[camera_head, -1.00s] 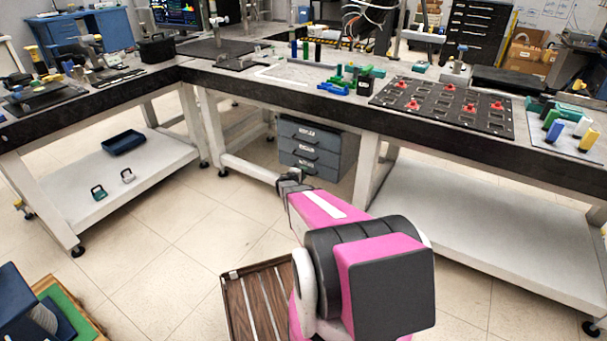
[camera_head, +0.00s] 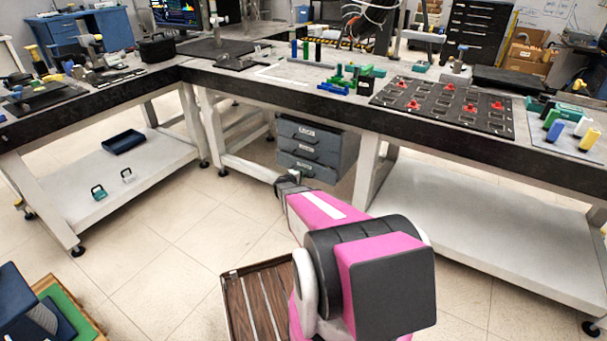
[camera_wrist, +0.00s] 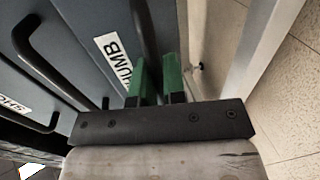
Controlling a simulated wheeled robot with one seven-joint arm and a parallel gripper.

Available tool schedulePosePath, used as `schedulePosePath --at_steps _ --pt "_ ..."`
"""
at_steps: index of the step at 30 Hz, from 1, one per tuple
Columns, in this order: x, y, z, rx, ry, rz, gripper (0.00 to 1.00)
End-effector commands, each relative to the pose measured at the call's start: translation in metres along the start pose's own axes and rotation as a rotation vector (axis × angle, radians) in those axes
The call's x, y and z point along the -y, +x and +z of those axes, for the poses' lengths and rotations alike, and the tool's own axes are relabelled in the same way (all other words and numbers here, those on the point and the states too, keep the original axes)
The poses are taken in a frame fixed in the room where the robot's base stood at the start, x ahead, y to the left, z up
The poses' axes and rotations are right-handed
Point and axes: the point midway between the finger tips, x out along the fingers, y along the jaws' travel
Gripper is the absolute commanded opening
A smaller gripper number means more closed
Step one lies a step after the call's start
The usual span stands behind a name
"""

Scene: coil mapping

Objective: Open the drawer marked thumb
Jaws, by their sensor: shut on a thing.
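A grey-blue drawer cabinet (camera_head: 350,152) with several stacked drawers sits under the bench. In the wrist view the drawer labelled THUMB (camera_wrist: 112,62) is beside my fingers, with its dark handle (camera_wrist: 145,35) running up to them. My gripper (camera_wrist: 160,82) has green fingers and is shut on that handle. In the head view my gripper (camera_head: 290,180) is at the lower front of the cabinet, partly hidden by my arm. Another drawer handle (camera_wrist: 45,62) and a partly cut-off label (camera_wrist: 14,104) show to the left. I cannot tell whether the THUMB drawer stands out from the cabinet.
A bench leg (camera_head: 368,165) stands just right of the cabinet. A white lower shelf (camera_head: 480,240) is further right. The workbench top (camera_head: 225,75) above carries tools and parts. Tiled floor (camera_head: 185,235) is open to the left of my arm.

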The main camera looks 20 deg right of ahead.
Motion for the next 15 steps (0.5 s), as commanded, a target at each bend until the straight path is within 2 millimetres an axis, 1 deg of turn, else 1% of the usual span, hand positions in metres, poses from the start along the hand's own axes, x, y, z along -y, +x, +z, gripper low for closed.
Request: schedulePosePath --at_steps 1,5,15 --pt "0.002 -0.013 0.001 -0.002 0.000 -0.002 0.00" --pt "0.008 -0.043 0.001 -0.003 0.000 -0.003 0.00" --pt "0.026 -0.132 0.001 -0.004 -0.001 -0.002 0.00"
